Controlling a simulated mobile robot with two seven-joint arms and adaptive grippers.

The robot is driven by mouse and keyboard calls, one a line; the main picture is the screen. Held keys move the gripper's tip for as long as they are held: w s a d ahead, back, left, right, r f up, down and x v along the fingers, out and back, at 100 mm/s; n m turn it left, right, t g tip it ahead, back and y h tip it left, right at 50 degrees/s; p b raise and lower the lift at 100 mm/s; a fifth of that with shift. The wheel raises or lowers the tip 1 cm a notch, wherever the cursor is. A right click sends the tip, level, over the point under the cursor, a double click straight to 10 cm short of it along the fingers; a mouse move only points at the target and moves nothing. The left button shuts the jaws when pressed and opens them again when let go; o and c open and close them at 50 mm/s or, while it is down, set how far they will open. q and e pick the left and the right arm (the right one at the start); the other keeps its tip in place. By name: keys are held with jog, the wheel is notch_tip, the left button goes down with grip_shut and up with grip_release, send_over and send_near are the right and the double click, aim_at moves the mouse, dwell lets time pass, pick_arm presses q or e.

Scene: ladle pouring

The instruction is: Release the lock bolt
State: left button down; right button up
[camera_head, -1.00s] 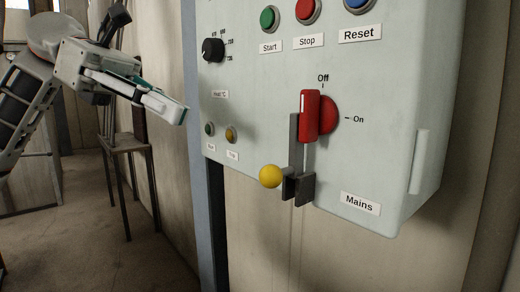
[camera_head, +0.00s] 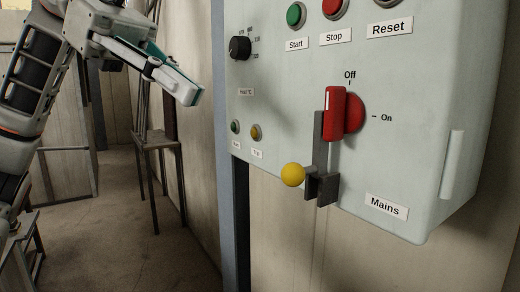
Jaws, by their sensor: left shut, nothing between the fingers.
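A grey upright bar (camera_head: 318,143) rises from the bracket beside the red mains handle (camera_head: 335,113). The handle stands upright, toward the "Off" label. My left gripper (camera_head: 192,95) is shut and empty, in the air left of the panel, up and to the left of the yellow knob and well apart from it. My right gripper is not in view.
The pale control box (camera_head: 440,110) carries a black dial (camera_head: 240,47), a green button (camera_head: 296,14), a red button (camera_head: 334,8) and small lamps. A blue-grey post (camera_head: 229,200) stands under its left edge. A stool (camera_head: 157,140) stands behind on the left. Air before the knob is clear.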

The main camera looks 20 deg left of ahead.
pick_arm(q)
jog(key=x, duration=1.2)
jog(key=shift+b, duration=0.45)
jog(key=shift+f, duration=0.2)
notch_tip(320, 180, down, 6)
jog(key=b, duration=0.2)
jog(key=shift+b, duration=0.3)
